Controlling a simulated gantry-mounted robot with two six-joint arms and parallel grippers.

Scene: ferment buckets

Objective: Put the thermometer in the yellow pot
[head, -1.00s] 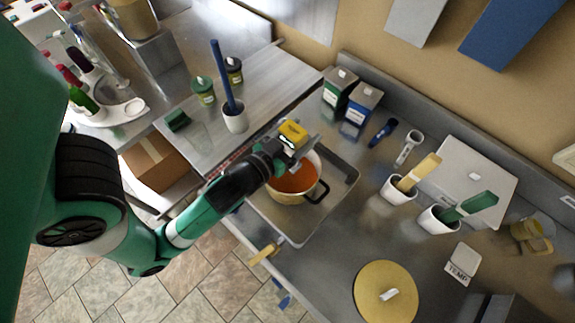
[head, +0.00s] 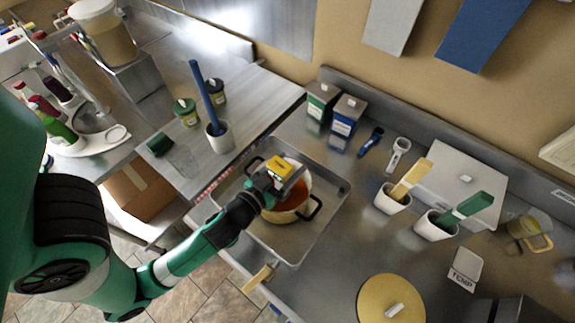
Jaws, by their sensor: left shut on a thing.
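The yellow pot (head: 284,217) holds orange-red liquid and stands in a metal tray on the steel counter. Its two dark handles show at its sides. My left gripper (head: 277,184) is over the pot's far left part. It is shut on a small boxy yellow thing, apparently the head of the thermometer (head: 280,167). The fingers and the wrist hide much of it. I cannot see a probe, nor tell whether any part reaches into the liquid. My right gripper is not in view.
The metal tray (head: 300,252) has raised rims around the pot. White cups with paddles (head: 391,199) stand to the right. A round yellow lid (head: 391,302) lies in front. Two boxes (head: 346,117) stand at the back. The counter between tray and lid is mostly clear.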

